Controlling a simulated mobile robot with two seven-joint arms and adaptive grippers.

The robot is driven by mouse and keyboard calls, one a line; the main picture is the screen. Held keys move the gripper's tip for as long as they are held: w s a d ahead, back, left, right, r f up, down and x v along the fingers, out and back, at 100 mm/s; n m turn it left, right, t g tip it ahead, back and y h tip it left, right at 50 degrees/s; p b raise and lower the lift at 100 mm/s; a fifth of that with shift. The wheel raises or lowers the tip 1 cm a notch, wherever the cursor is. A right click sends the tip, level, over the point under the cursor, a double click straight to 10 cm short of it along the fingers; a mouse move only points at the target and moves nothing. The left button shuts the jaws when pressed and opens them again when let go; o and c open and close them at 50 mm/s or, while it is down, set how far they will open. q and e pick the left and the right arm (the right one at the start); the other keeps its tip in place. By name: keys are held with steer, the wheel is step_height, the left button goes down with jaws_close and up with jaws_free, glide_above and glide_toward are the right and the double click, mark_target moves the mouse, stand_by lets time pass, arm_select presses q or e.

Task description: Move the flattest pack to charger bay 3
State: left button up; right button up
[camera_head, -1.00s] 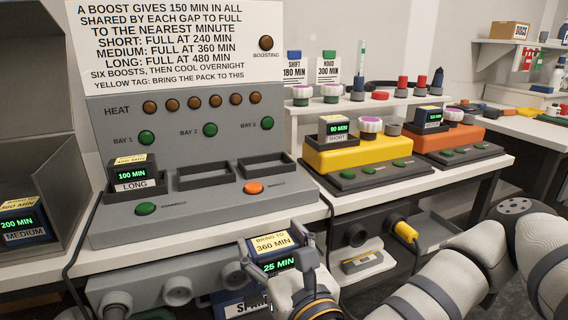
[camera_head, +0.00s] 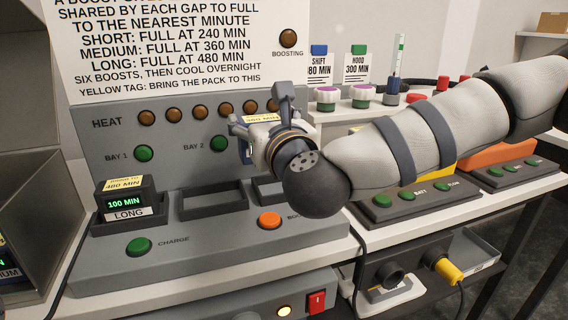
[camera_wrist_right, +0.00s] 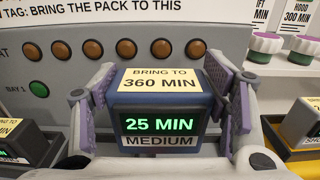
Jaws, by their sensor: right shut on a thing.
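My right gripper (camera_head: 262,125) is shut on a blue-grey pack (camera_wrist_right: 160,110), whose screen reads 25 MIN in the right wrist view. Its label says MEDIUM and its yellow tag says BRING TO 360 MIN. The gripper holds it upright in front of the charger panel, above the right side of the charger (camera_head: 190,262). Bay 3's tray (camera_head: 266,190) is partly hidden behind my wrist. The middle tray, bay 2 (camera_head: 213,197), looks empty. Bay 1 holds a LONG pack (camera_head: 125,203) reading 100 MIN. My left gripper is out of view.
A green CHARGE button (camera_head: 138,247) and an orange button (camera_head: 269,220) sit on the charger's front. A grey bin (camera_head: 45,215) stands at the left. My right arm covers much of the yellow and orange units (camera_head: 498,155) at the right.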

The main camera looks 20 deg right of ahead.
steer(key=w+d+f, duration=0.1)
steer(key=f, duration=0.2)
steer(key=w+d+f, duration=0.1)
steer(key=d+f, duration=0.1)
steer(key=f, duration=0.1)
steer(key=w+d+f+b, duration=0.1)
steer(key=d+f, duration=0.1)
steer(key=f, duration=0.1)
steer(key=shift+w+d+f, duration=0.1)
steer(key=shift+w+f, duration=0.05)
steer(key=shift+f, duration=0.15)
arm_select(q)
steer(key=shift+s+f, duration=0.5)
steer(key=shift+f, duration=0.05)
arm_select(e)
steer(key=shift+r, duration=0.15)
steer(key=o, duration=1.7)
steer(key=shift+f, duration=0.25)
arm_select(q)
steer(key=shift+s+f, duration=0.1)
arm_select(e)
steer(key=shift+r, duration=0.1)
